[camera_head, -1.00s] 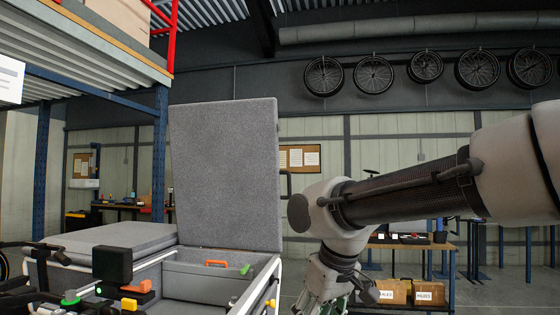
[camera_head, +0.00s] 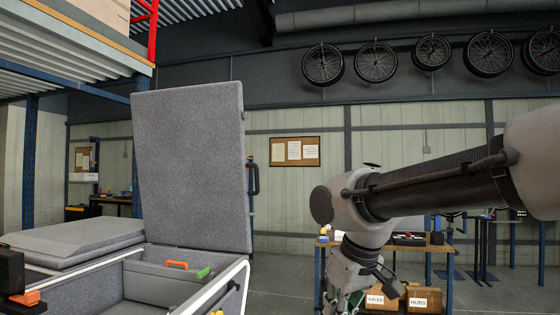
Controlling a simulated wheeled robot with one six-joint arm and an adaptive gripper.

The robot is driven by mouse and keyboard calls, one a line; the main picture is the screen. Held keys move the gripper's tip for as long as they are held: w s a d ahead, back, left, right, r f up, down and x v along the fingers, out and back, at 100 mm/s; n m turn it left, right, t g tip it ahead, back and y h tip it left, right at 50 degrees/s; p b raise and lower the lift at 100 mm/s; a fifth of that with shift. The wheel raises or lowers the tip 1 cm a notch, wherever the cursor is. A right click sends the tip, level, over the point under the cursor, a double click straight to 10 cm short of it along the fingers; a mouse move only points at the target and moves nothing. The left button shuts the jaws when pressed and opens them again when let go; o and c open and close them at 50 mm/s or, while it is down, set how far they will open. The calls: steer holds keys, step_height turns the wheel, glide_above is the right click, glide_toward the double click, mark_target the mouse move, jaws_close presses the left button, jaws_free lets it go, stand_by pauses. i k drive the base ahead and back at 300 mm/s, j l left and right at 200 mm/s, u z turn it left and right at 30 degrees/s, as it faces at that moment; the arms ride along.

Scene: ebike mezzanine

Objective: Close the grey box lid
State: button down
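The grey box lid (camera_head: 190,165) stands open and upright, a tall speckled panel left of the middle. The grey box (camera_head: 150,289) below it is open, with a pale rim; a second, flat grey panel (camera_head: 75,240) lies at its left. My gripper (camera_head: 345,305) hangs at the bottom edge, right of the box and apart from the lid. Its fingertips are cut off by the frame or too small to read, so I cannot tell whether it is open or shut.
Inside the box are an orange handle (camera_head: 177,265) and a green piece (camera_head: 203,272). A workbench (camera_head: 438,246) with cardboard boxes (camera_head: 424,299) stands behind my arm. A blue rack post (camera_head: 29,165) rises at the left. Floor (camera_head: 285,275) shows between box and bench.

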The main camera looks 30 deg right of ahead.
mark_target(190, 141)
steer(key=i+l, duration=0.15)
steer(key=l, duration=0.2)
steer(key=i+l, duration=0.1)
steer(key=l, duration=0.25)
steer(key=i+l+z, duration=0.1)
steer(key=l, duration=0.3)
steer(key=i+l, duration=0.2)
steer(key=l, duration=0.15)
